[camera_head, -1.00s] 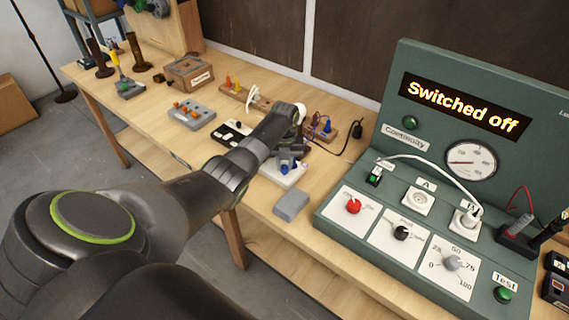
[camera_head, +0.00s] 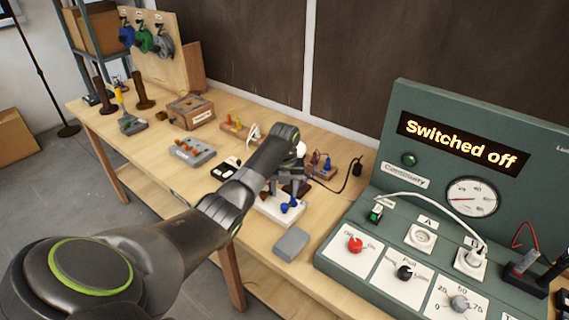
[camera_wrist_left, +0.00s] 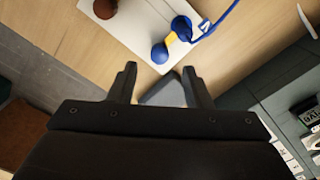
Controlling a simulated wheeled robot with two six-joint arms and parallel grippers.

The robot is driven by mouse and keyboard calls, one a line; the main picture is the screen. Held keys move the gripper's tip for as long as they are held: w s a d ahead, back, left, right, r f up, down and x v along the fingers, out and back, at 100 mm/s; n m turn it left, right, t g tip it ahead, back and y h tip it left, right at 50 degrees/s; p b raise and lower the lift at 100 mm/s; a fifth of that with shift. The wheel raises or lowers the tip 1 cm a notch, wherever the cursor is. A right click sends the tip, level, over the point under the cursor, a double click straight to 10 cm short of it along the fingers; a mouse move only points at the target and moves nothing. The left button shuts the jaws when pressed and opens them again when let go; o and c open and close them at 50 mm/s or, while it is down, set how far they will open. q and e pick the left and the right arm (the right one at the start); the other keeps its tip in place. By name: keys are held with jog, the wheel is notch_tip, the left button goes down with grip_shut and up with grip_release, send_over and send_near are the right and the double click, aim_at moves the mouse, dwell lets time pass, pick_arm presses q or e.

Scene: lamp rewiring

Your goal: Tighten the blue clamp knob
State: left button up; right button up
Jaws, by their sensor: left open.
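A white clamp base (camera_head: 268,209) stands near the table's front edge, with blue parts on it. A round blue knob (camera_wrist_left: 160,53) shows in the left wrist view beside a yellow piece and a second blue part (camera_wrist_left: 181,27) with a blue cable. In the head view the blue knob (camera_head: 284,208) is small, and I cannot clearly separate it from the other blue part. My left gripper (camera_wrist_left: 160,82) is open and empty, with the knob beyond its fingertips and apart from them. In the head view the left gripper (camera_head: 290,178) hangs over the base. My right gripper is out of view.
A grey block (camera_head: 291,243) lies just in front of the base. The green test panel (camera_head: 450,119) reads "Switched off" and stands close on the right. Grey and black fixtures (camera_head: 192,152) and a wooden box (camera_head: 191,109) stand farther left. A black cable lies behind the gripper.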

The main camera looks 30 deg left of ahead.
aim_at(285, 204)
pick_arm(q)
notch_tip(285, 204, up, 12)
jog(key=shift+p, duration=0.35)
jog(key=shift+f, duration=0.1)
